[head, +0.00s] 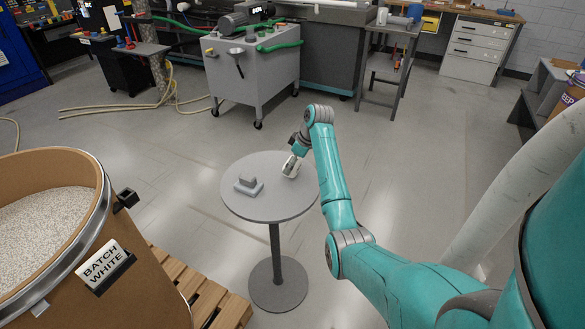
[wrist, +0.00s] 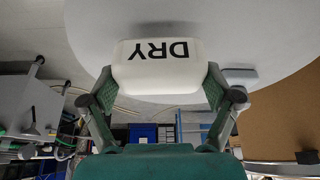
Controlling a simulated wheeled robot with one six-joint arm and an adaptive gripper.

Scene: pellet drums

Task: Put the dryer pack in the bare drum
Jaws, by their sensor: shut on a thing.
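The dryer pack (wrist: 158,80) is a white block marked DRY, upside down in the wrist view. My gripper (wrist: 158,92) is shut on it, one finger on each side. In the head view the pack (head: 290,170) is at the right part of the round grey table (head: 262,209); I cannot tell whether it touches the top. An open brown drum (head: 135,232) at the left, labelled BATCH WHITE, holds pale pellets (head: 42,222); no pack shows on their visible part. Its left side is cut off. Its brown wall also shows in the wrist view (wrist: 285,115).
A small grey object (head: 248,186) lies on the table, left of my gripper. A wooden pallet (head: 205,297) is by the drum. A container with a purple label (head: 573,98) is partly seen at the right edge. A grey wheeled machine (head: 250,70) stands behind; the floor between is clear.

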